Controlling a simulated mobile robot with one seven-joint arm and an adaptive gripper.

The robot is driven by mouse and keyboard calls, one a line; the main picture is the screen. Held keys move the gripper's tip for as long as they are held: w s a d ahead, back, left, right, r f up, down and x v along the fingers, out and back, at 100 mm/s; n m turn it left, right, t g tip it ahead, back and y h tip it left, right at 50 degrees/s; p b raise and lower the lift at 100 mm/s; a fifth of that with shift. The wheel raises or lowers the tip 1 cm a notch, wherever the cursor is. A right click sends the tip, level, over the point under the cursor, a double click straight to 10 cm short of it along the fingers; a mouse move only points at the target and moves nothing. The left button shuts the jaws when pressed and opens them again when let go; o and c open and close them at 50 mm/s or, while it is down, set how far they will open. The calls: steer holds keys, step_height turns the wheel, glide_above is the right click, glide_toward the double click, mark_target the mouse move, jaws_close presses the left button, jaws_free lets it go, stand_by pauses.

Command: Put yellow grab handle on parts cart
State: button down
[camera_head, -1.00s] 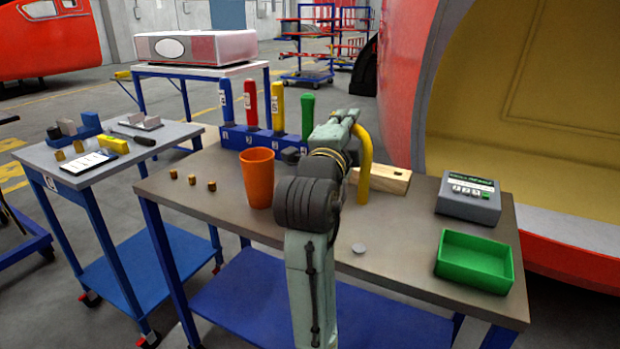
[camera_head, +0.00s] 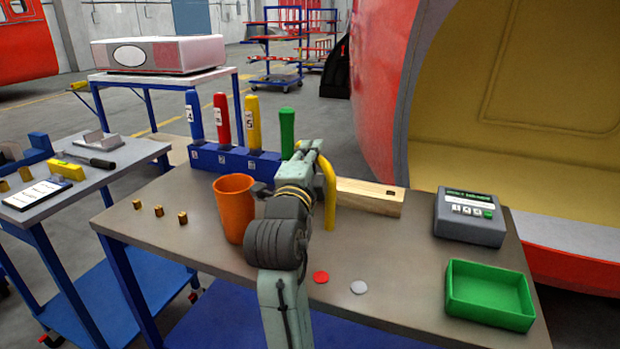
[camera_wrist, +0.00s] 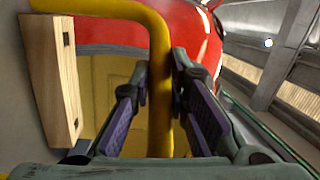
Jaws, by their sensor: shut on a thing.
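My gripper (camera_wrist: 160,82) is shut on the yellow grab handle (camera_wrist: 160,125), a bent yellow tube, with the fingers on either side of its straight length. In the head view the handle (camera_head: 330,195) hangs from my gripper (camera_head: 318,158) over the workbench, in front of the wooden block. I cannot tell whether its lower end touches the bench. A grey-topped cart (camera_head: 125,152) with a blue frame and wheels stands at the left, partly cut off by the picture edge. It looks like the parts cart.
The bench (camera_head: 190,240) carries an orange cup (camera_head: 234,215), a blue rack (camera_head: 215,160) with coloured handles, a wooden block (camera_head: 370,197), a grey device (camera_head: 470,217), a green tray (camera_head: 490,290) and red and white discs. The cart holds a yellow level (camera_head: 66,170) and several tools.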

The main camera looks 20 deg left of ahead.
steer(key=shift+f, duration=2.15)
steer(key=shift+f, duration=0.2)
steer(key=c, duration=1.5)
jaws_free()
steer(key=shift+c, duration=0.2)
steer(key=shift+r, duration=0.15)
